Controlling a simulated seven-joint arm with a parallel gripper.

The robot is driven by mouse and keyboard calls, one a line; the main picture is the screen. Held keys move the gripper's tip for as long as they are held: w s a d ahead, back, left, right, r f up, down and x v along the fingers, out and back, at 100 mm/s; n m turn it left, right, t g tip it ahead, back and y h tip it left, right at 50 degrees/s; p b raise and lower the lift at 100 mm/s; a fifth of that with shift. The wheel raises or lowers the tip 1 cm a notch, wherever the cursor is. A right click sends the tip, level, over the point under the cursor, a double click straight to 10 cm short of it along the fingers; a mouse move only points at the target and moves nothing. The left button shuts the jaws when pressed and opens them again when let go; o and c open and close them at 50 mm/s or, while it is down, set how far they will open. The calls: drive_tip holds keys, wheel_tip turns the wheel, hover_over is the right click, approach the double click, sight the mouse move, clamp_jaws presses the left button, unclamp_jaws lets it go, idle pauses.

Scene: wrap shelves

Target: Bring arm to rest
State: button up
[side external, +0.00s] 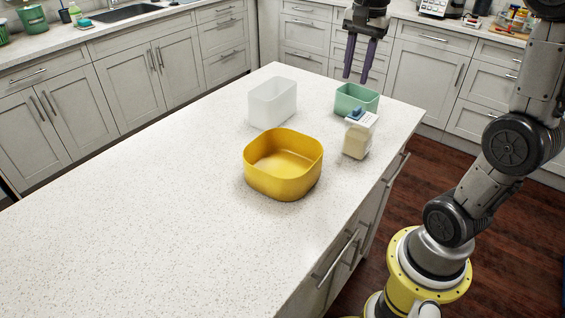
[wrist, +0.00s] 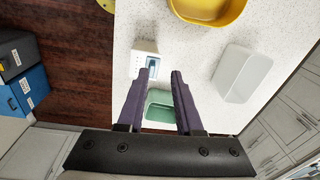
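My gripper (side external: 359,61) hangs above the far end of the white island counter (side external: 150,190), pointing down. Its two dark purple fingers are apart with nothing between them; they also show in the wrist view (wrist: 163,73). A green bin (side external: 357,99) stands on the counter below the fingers. In the wrist view the green bin (wrist: 160,98) shows between the fingers, partly hidden by them.
A yellow bowl-like bin (side external: 283,165), a translucent white bin (side external: 272,103) and a small carton with a blue cap (side external: 358,135) stand close by on the counter. The counter's near left is clear.

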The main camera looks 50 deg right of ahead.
drive_tip(key=s+a+n+t, duration=0.2)
drive_tip(key=s+a+n, duration=0.45)
drive_tip(key=a, duration=0.35)
drive_tip(key=s+a+f+n+t, duration=0.2)
drive_tip(key=s+f+n, duration=0.4)
drive_tip(key=n, duration=0.4)
drive_tip(key=shift+a+f+t, duration=0.3)
drive_tip(key=shift+a+f, duration=0.1)
drive_tip(key=shift+a, duration=0.25)
